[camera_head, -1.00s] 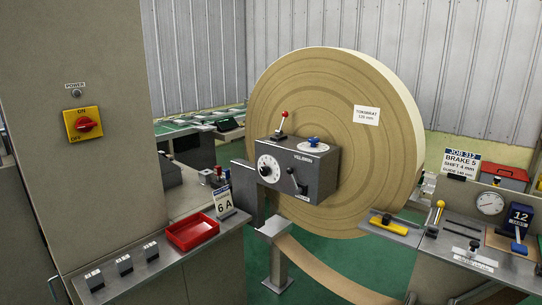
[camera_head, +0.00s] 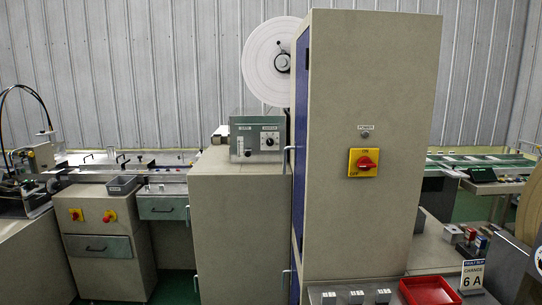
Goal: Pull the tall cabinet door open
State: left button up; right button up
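The tall beige cabinet (camera_head: 400,110) stands right of centre, its broad side with a red-and-yellow power switch (camera_head: 364,162) facing me. Its narrow left face carries a blue door (camera_head: 301,120), seen almost edge-on. Pale handle bars (camera_head: 286,160) stick out to the left of that face, one about halfway up and another low down (camera_head: 287,283). The door appears closed, though the steep angle hides most of it. Neither of my grippers is in view.
A lower beige cabinet (camera_head: 238,215) with a control box (camera_head: 257,138) on top stands just left of the door. A machine line fills the left.

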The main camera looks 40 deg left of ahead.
aim_at(303, 44)
jog(key=j+u, duration=0.4)
jog(key=i+j+u, duration=0.15)
jog(key=j+u, duration=0.25)
jog(key=l, duration=0.1)
